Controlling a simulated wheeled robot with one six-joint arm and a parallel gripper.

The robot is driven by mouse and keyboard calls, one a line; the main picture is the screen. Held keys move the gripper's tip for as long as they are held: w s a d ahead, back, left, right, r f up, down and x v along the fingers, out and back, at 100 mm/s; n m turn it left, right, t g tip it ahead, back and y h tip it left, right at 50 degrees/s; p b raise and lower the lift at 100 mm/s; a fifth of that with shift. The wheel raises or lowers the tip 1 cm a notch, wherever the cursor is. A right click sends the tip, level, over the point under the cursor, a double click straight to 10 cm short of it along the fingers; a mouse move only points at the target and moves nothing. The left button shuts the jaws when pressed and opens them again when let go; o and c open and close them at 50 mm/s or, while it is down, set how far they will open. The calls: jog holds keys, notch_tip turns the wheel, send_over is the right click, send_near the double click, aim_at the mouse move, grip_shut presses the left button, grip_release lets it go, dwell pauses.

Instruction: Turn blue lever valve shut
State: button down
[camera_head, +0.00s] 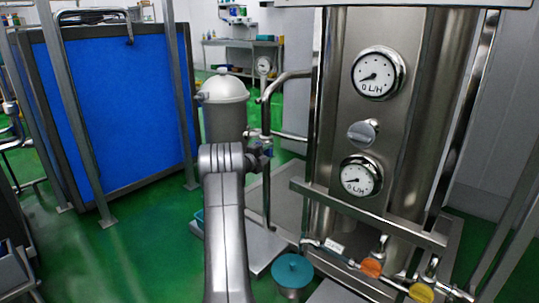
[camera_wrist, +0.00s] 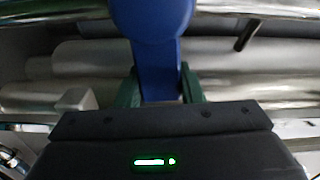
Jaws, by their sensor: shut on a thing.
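The blue lever (camera_wrist: 155,25) of the valve fills the upper middle of the wrist view, with a broad rounded part at the top and a narrower arm coming down. My gripper (camera_wrist: 159,86) has its two green fingers on either side of that narrower arm and is shut on it. Metal pipes run crosswise behind the lever. In the head view my arm stands in front of the steel column's left side, and the gripper and most of the valve are hidden behind it.
A steel column with two dials (camera_head: 379,75) stands right of my arm. Orange (camera_head: 371,267) and yellow (camera_head: 421,292) knobs sit on a low pipe. A teal-topped container (camera_head: 292,270) stands on the floor. A blue panel (camera_head: 115,110) stands left, with green floor before it.

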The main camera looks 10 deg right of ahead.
jog(key=shift+f+m, duration=0.4)
jog(key=shift+m, duration=0.1)
jog(key=c, duration=1)
grip_release()
jog(key=shift+o, duration=0.2)
jog(key=shift+r, duration=0.1)
jog(key=shift+a, duration=0.1)
jog(key=shift+s+a, duration=0.2)
jog(key=p+v, duration=0.3)
jog(key=v, duration=1)
